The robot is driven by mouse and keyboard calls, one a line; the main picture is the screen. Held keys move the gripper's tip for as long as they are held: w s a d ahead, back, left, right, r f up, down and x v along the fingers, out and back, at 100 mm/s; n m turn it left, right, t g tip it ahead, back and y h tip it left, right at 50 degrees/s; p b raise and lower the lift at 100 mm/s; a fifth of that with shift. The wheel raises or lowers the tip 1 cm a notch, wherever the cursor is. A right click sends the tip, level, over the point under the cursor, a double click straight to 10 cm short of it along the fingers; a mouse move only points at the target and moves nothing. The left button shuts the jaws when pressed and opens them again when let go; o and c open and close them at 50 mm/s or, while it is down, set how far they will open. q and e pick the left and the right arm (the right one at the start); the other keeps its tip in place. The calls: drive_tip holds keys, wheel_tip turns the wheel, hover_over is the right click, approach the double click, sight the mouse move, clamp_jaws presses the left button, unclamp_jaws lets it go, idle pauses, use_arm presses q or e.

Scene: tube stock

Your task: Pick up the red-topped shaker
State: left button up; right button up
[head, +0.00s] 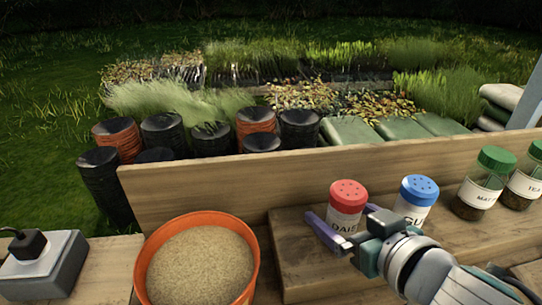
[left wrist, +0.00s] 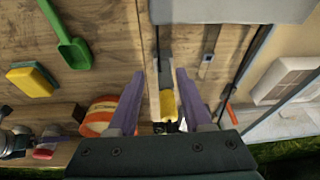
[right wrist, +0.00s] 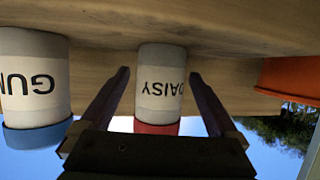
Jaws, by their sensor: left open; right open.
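The red-topped shaker (head: 347,199) stands upright on a wooden step, with a white body lettered DAISY. My right gripper (head: 338,214) is open, with its purple fingers to either side of the shaker. In the right wrist view, the shaker (right wrist: 160,85) appears upside down between the open fingers (right wrist: 160,76), with a visible gap on each side. Whether the fingertips reach past it is unclear. My left gripper (left wrist: 158,80) is open and empty in the left wrist view; it does not show in the head view.
A blue-topped shaker (head: 417,196) stands close right of the red-topped one, beside my right gripper. Green-lidded jars (head: 485,182) are further right. An orange pot of grain (head: 197,260) is at the left. A wooden board (head: 220,185) runs behind.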

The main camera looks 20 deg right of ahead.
drive_tip(key=c, duration=1.5)
